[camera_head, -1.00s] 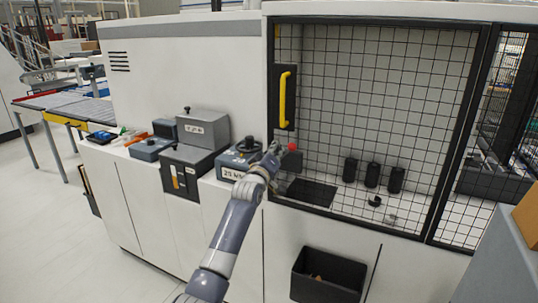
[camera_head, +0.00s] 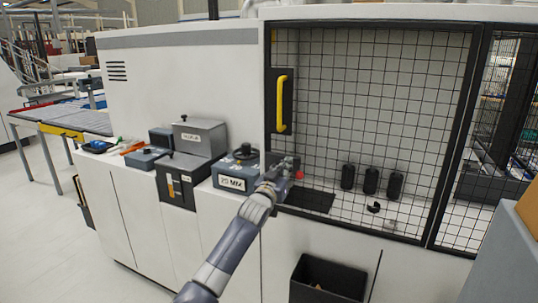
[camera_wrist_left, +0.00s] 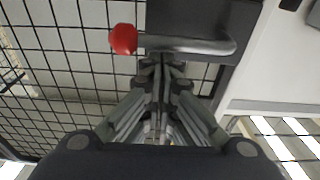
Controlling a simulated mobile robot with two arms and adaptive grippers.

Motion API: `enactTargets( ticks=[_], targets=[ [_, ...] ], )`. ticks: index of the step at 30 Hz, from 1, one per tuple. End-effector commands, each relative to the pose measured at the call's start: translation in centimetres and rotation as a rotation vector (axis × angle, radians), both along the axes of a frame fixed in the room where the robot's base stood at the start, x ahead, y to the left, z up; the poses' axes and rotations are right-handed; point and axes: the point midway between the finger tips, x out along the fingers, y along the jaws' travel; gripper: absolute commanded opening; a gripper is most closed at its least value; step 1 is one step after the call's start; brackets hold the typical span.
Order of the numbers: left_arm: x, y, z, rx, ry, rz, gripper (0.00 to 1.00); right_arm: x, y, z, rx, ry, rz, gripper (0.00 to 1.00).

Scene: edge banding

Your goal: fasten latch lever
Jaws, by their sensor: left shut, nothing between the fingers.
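The latch lever is a grey bar with a red knob (camera_head: 299,174), low at the left edge of the mesh door. In the left wrist view the bar (camera_wrist_left: 205,46) runs across the picture, with the red knob (camera_wrist_left: 123,39) at its left end and a dark plate (camera_wrist_left: 190,18) behind it. My left gripper (camera_head: 287,165) is at the lever, close beside the knob. Its fingers (camera_wrist_left: 163,66) are shut and empty, with their tips right by the bar. I cannot tell whether they touch it. The gripper partly hides the lever in the head view. My right gripper is not in view.
The mesh door (camera_head: 380,100) has a yellow handle (camera_head: 282,103) above the lever. Behind the mesh stand black cylinders (camera_head: 371,181). A grey control box (camera_head: 236,176) stands left of the gripper. An open black bin (camera_head: 328,276) is below.

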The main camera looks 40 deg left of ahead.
Motion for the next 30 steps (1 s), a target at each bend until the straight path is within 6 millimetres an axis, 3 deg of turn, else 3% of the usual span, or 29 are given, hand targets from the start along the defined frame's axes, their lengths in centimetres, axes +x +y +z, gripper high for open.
enactTargets(
  ticks=[23,30],
  targets=[
    [0.1,-0.2,-0.4,0.061,0.014,0.000,0.00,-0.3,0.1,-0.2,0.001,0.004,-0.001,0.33],
    [0.4,-0.2,2.1,0.062,0.013,0.001,0.00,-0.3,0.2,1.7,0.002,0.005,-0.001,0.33]
  ],
)
